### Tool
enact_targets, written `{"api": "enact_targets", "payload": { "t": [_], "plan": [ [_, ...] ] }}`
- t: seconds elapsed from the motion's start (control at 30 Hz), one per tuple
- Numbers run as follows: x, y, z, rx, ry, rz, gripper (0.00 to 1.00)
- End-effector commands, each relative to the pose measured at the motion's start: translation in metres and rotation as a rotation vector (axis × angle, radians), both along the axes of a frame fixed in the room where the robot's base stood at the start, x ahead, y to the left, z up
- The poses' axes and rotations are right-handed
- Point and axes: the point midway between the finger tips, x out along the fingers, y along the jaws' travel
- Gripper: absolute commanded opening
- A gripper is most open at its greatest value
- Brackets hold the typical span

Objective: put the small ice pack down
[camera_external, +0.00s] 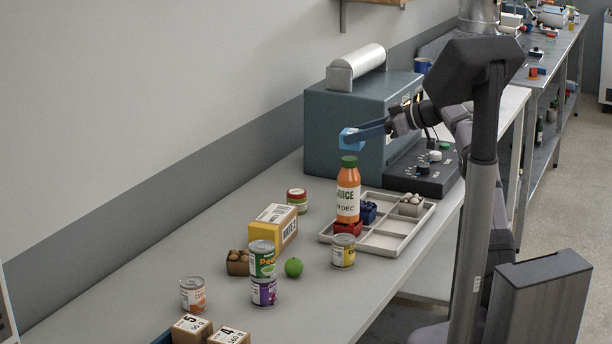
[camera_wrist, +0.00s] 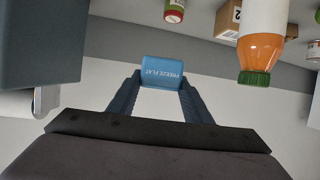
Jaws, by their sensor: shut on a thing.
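The small ice pack (camera_wrist: 162,72) is a light-blue block marked "FREEZE FLAT". It sits between the two fingers of my gripper (camera_wrist: 160,88) in the wrist view. In the external view my gripper (camera_external: 362,133) is shut on the ice pack (camera_external: 348,139) and holds it in the air, in front of the blue-grey machine. It is above the table (camera_external: 200,248), behind and higher than the juice bottle. The ice pack touches nothing else that I can see.
A machine (camera_external: 345,125) stands behind. Cans, a yellow box (camera_external: 274,228) and a green lime (camera_external: 293,267) stand in front. The table's left strip is clear.

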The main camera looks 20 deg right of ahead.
Motion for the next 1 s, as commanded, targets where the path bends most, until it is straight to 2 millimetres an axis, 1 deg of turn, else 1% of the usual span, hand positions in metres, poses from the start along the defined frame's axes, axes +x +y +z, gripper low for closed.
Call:
{"api": "enact_targets", "payload": {
  "t": [0.03,0.1,0.2,0.3,0.4,0.57,0.67,0.87,1.0],
  "plan": [
    [-0.008,0.014,0.016,-0.002,-0.008,0.021,0.20],
    [-0.020,0.031,0.034,-0.001,-0.007,0.043,0.20],
    [-0.044,0.057,0.053,0.000,-0.003,0.078,0.20],
    [-0.069,0.079,0.064,0.001,-0.001,0.109,0.20],
    [-0.096,0.099,0.067,0.001,0.002,0.143,0.20],
    [-0.139,0.123,0.061,0.002,0.002,0.196,0.20],
    [-0.166,0.135,0.051,0.001,0.002,0.231,0.20],
    [-0.219,0.152,0.021,0.002,0.002,0.303,0.20],
    [-0.254,0.157,-0.008,0.002,0.004,0.353,0.20]
  ]
}}
